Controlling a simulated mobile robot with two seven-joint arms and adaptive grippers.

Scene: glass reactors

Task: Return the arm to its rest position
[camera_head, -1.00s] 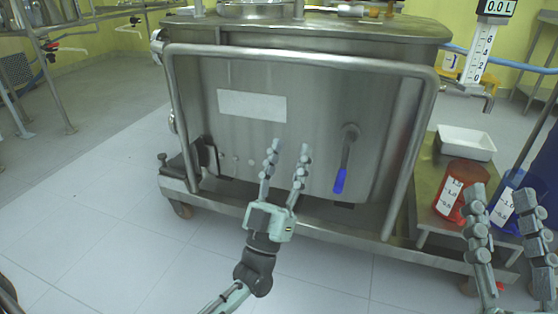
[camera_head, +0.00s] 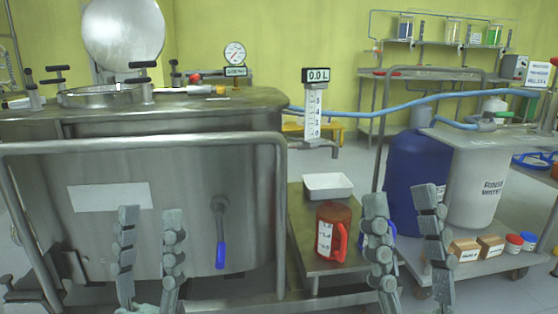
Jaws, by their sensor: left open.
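My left gripper (camera_head: 149,256) shows at the bottom left of the head view. It is open and empty, with its fingers pointing up in front of the steel reactor's front wall. My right gripper (camera_head: 408,238) shows at the bottom right. Its fingers stand apart with nothing seen between them, in front of the right end of the low steel platform. Both wrists and most of both arms are below the picture. The steel reactor (camera_head: 150,231) has a front rail (camera_head: 140,143) and a valve handle with a blue grip (camera_head: 220,254).
A red jug (camera_head: 331,228), a blue jug (camera_head: 379,241) partly behind my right gripper, and a white tray (camera_head: 328,186) stand on the steel platform (camera_head: 303,236). Right are a blue barrel (camera_head: 417,178) and a whitish rinse-water barrel (camera_head: 478,192). A gauge (camera_head: 235,54) and level display (camera_head: 316,75) stand behind.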

